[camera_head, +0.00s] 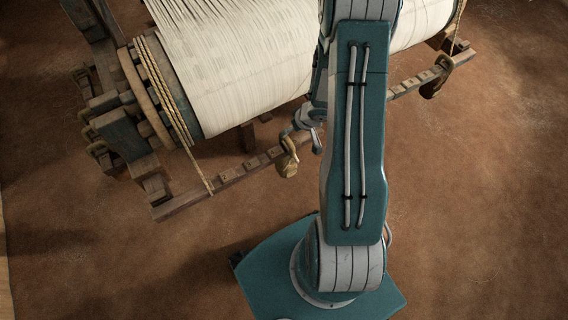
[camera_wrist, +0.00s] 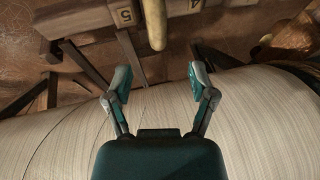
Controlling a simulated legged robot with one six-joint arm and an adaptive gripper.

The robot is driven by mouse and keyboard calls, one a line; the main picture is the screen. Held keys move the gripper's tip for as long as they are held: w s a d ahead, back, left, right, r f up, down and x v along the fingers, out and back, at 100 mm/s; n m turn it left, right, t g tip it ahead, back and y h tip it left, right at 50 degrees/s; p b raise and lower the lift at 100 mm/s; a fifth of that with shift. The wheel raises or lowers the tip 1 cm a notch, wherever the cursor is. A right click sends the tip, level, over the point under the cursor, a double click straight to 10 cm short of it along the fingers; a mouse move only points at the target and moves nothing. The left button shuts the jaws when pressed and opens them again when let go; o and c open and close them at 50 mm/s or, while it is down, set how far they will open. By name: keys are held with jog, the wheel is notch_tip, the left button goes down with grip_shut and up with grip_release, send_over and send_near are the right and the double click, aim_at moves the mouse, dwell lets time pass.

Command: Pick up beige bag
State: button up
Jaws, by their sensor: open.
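A small beige bag (camera_head: 288,166) hangs at the notched wooden bar below the loom's cloth roll in the head view. A pale beige, rounded piece (camera_wrist: 155,22), probably this bag, shows at the top middle of the wrist view, between the numbers 5 and 4. My gripper (camera_head: 303,138) is near the bag's upper right in the head view, partly hidden by my arm. In the wrist view my gripper (camera_wrist: 160,76) is open and empty, with its two fingers spread over the cloth. The beige piece lies beyond the fingertips, apart from them.
The large cream cloth roll (camera_head: 235,60) fills the loom. The notched wooden bar (camera_head: 232,174) runs along its near side. Another brownish bag (camera_head: 434,86) hangs further right. The brown floor (camera_head: 480,200) is clear at the right.

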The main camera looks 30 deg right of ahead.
aim_at(287, 137)
jog(key=shift+w+d+f, duration=0.15)
jog(key=shift+w+f, duration=0.05)
jog(key=shift+f, duration=0.4)
jog(key=shift+w+d+f, duration=0.15)
jog(key=shift+w+f, duration=0.05)
jog(key=shift+f, duration=0.4)
jog(key=shift+w+f, duration=0.1)
jog(key=shift+f, duration=0.2)
jog(key=f, duration=0.1)
jog(key=a+f, duration=0.1)
jog(key=w+a+f, duration=0.1)
jog(key=f, duration=0.1)
jog(key=shift+w, duration=0.1)
jog(key=shift+d, duration=0.1)
jog(key=shift+d, duration=0.1)
jog(key=c, duration=0.4)
grip_shut()
